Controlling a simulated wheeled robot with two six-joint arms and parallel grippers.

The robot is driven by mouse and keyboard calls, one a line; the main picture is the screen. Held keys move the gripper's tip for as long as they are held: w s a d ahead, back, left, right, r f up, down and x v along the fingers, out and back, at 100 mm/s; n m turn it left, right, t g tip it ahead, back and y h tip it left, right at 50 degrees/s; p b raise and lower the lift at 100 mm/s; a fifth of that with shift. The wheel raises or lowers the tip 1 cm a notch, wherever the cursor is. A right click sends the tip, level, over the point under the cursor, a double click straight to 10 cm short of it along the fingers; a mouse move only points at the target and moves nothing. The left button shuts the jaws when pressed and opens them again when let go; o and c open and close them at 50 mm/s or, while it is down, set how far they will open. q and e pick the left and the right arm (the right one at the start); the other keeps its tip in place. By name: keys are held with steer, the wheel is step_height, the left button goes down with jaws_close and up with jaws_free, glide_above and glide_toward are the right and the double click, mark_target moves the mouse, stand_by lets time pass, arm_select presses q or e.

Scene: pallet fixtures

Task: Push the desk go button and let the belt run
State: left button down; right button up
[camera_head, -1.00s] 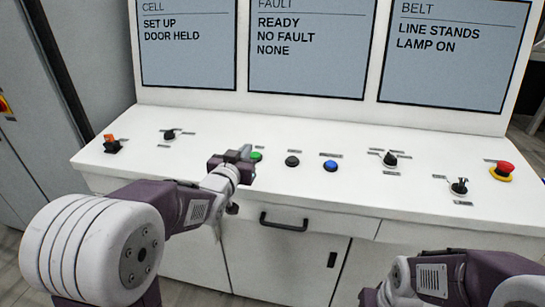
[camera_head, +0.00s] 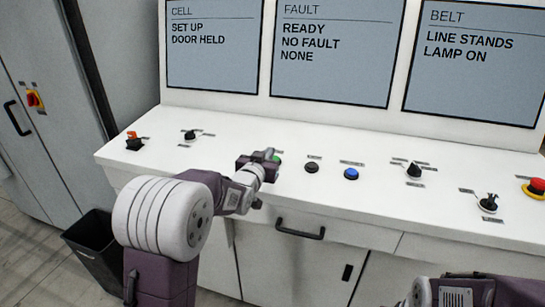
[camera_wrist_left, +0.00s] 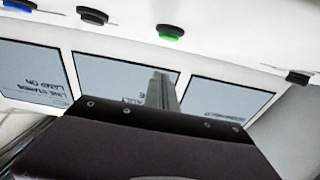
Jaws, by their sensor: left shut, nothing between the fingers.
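The green button (camera_head: 277,158) is on the white desk (camera_head: 230,131), partly hidden behind my left gripper (camera_head: 269,155). In the left wrist view the green button (camera_wrist_left: 171,31) shows whole, just beyond the tips of my shut, empty left gripper (camera_wrist_left: 161,78). A gap shows between tips and button there; I cannot tell its depth. The belt screen (camera_head: 475,60) reads "LINE STANDS" and "LAMP ON". The belt itself is not in view. My right arm shows at the lower right, its gripper out of frame.
A black button (camera_head: 312,167) and a blue button (camera_head: 351,174) sit right of the green one. Black selector knobs (camera_head: 414,170) and a red emergency stop (camera_head: 537,186) are farther right. An orange-topped switch (camera_head: 133,141) is at the left end. A black bin (camera_head: 92,250) stands below.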

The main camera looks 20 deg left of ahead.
arm_select(q)
steer(key=w, duration=0.4)
steer(key=shift+w+d+f+p, duration=0.1)
steer(key=shift+d+f+p, duration=0.05)
steer(key=shift+f+p, duration=0.15)
step_height(320, 180, down, 3)
steer(key=shift+w+r, duration=0.1)
steer(key=shift+r, duration=0.1)
steer(key=shift+w+f, duration=0.1)
steer(key=shift+f, duration=0.6)
